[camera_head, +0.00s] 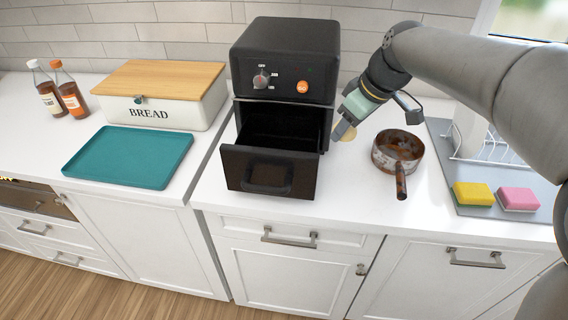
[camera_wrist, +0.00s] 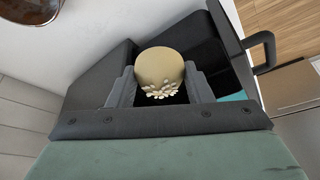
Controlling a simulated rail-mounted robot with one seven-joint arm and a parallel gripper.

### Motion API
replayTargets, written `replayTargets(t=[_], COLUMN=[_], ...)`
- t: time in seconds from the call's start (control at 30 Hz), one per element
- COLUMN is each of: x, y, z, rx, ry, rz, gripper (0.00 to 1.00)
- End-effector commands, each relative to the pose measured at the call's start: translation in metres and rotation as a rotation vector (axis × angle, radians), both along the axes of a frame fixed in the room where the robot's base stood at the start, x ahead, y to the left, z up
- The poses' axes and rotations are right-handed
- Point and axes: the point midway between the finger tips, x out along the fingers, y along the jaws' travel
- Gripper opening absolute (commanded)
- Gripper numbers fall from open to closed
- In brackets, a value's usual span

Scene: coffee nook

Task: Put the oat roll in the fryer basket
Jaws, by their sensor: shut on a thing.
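The oat roll (camera_wrist: 160,70) is a tan, rounded roll with pale flakes on one end. My gripper (camera_wrist: 160,88) is shut on it, with a finger on each side. In the head view my gripper (camera_head: 343,131) is just right of the black air fryer (camera_head: 285,60), and a small part of the roll (camera_head: 350,134) shows beside it. The fryer basket (camera_head: 268,172) is pulled out at the front, open at the top, and its visible inside is dark and looks empty. In the wrist view the basket (camera_wrist: 205,50) lies beyond the roll.
A rusty saucepan (camera_head: 398,152) stands to the right on the white counter. A yellow sponge (camera_head: 473,194) and a pink sponge (camera_head: 518,199) lie near a dish rack (camera_head: 480,140). A teal tray (camera_head: 128,157), a bread box (camera_head: 160,97) and two bottles (camera_head: 68,90) are at left.

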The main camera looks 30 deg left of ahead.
Motion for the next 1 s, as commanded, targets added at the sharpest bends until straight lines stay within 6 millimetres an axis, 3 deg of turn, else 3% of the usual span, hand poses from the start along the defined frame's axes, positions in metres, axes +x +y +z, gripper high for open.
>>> replayTargets(t=[0.23, 0.53, 0.6, 0.8, 1.0], x=[-0.017, -0.025, -0.025, -0.028, -0.028], y=[0.035, 0.107, 0.118, 0.141, 0.149], z=[0.003, -0.029, -0.044, -0.073, -0.084], rx=[-0.002, -0.004, -0.005, -0.003, -0.002], ry=[0.003, 0.002, 0.004, 0.001, 0.000], rz=[0.118, 0.116, 0.113, 0.110, 0.107], gripper=[0.24, 0.24, 0.24, 0.24, 0.24])
